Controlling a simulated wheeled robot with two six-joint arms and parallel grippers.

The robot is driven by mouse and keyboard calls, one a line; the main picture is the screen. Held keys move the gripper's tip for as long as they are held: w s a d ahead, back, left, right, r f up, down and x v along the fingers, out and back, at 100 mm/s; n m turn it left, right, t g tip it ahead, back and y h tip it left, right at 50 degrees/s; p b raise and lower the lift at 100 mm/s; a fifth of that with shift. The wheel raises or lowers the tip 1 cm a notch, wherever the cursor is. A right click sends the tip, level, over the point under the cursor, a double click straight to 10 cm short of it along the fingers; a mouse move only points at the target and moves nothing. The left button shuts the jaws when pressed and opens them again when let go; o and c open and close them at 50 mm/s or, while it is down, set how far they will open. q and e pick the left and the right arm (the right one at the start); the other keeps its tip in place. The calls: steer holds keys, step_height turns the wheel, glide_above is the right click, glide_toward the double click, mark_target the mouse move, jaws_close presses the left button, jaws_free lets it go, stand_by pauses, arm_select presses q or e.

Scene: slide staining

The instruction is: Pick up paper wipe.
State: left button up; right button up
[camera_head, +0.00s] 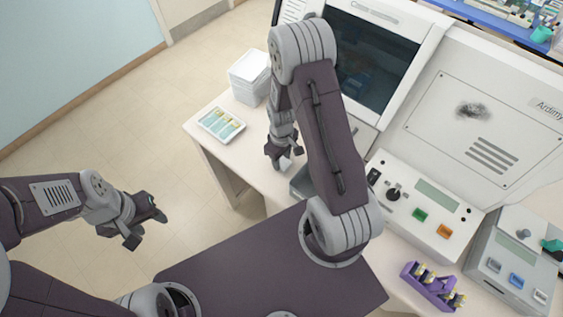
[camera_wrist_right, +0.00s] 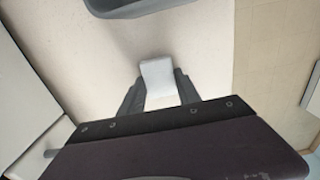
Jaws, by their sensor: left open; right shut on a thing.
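My right gripper (camera_head: 283,157) is low over the table between the slide tray and the large machine, mostly seen from above. It is shut on a small white piece, which looks like the paper wipe (camera_head: 285,164). In the right wrist view the white wipe (camera_wrist_right: 158,78) stands out between the two dark fingers of my right gripper (camera_wrist_right: 158,92). I cannot tell whether the wipe touches the table. My left gripper (camera_head: 147,226) is open and empty, over the floor left of the table.
A white stack or box (camera_head: 250,76) and a tray of slides (camera_head: 221,124) stand at the table's left end. A grey container (camera_head: 301,185) is partly hidden by my right arm. A control box (camera_head: 425,205) and a purple rack (camera_head: 430,287) stand to the right.

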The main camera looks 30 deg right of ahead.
steer(key=shift+w+r, duration=0.1)
steer(key=shift+w, duration=0.05)
steer(key=shift+r, duration=0.35)
step_height(320, 180, up, 9)
steer(key=b, duration=0.1)
steer(key=o, duration=0.8)
steer(key=shift+c, duration=0.2)
steer(key=c, duration=0.6)
steer(key=shift+c, duration=0.2)
